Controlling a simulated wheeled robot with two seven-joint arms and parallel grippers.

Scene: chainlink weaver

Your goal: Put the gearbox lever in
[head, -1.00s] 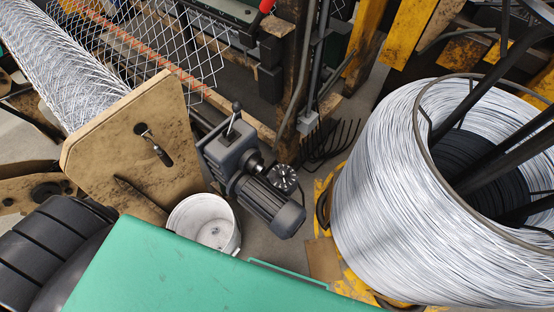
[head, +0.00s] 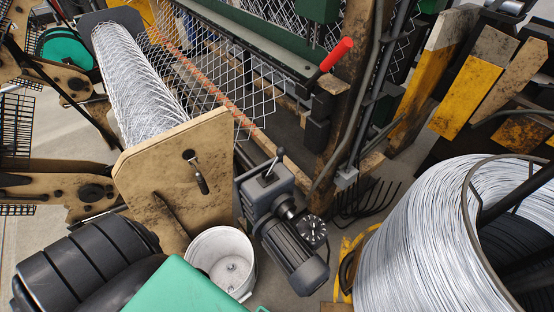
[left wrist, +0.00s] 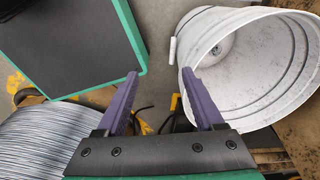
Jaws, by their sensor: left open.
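The gearbox (head: 265,194) is a dark grey block with a ribbed motor (head: 292,252) in the head view, just right of a worn wooden end plate. Its lever (head: 271,166) is a short rod with a dark knob, standing up tilted from the top. My left gripper (left wrist: 160,74) shows in the left wrist view, with its two purple fingers apart and nothing between them. Neither the gearbox nor its lever can be made out clearly there. No gripper shows in the head view, so my right gripper is out of sight.
A white bucket (head: 221,262) stands below the gearbox and right of my left fingers in the left wrist view (left wrist: 262,50). A large wire coil (head: 420,255) stands at the right. The wooden plate (head: 150,175) carries a black-handled crank. A red-handled lever (head: 337,54) is behind.

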